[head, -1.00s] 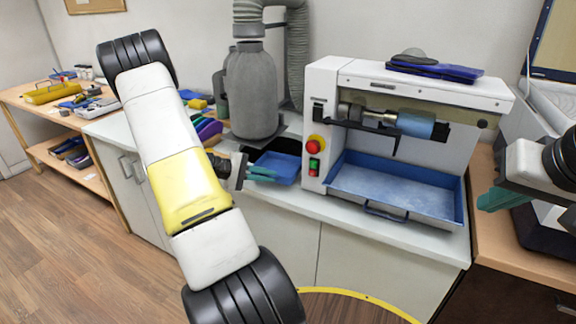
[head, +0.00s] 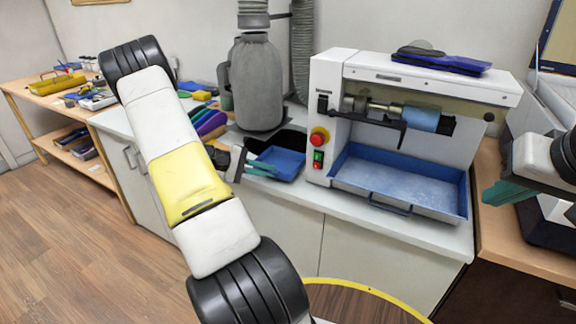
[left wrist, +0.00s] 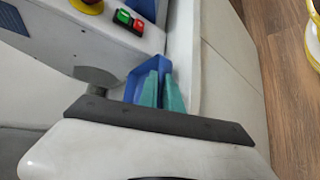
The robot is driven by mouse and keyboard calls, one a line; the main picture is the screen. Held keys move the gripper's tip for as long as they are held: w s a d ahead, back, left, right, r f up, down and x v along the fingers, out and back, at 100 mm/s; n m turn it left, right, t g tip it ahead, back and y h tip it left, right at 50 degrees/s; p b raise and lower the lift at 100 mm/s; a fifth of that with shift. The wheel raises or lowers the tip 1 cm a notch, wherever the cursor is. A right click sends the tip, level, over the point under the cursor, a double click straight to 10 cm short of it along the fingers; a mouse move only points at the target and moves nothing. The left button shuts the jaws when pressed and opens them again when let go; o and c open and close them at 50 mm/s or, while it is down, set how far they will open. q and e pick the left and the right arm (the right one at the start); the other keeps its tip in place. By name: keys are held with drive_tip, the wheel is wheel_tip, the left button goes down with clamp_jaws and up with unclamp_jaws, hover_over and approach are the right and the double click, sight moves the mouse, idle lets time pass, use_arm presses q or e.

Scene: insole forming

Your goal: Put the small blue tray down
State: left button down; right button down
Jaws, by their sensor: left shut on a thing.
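The small blue tray (head: 284,160) is just left of the grinding machine, at the white counter's front part. It looks about level; I cannot tell whether it touches the counter. My left gripper (head: 262,169) has its green fingers shut on the tray's left front side. In the left wrist view, the fingers (left wrist: 160,88) lie against the blue tray (left wrist: 136,78), partly hidden behind the dark gripper body. My right gripper (head: 506,192) is at the right edge, away from the tray; its finger gap does not show.
The machine (head: 329,112) with a large blue tray (head: 377,207) stands right of the small one. A grey canister (head: 255,85) stands behind it. Coloured insoles (head: 209,122) lie to the left. The white counter (head: 330,203) has a narrow clear strip in front.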

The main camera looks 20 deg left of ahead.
use_arm(q)
drive_tip(key=shift+f, duration=1.15)
drive_tip(key=shift+f, duration=0.15)
drive_tip(key=c, duration=1.5)
unclamp_jaws()
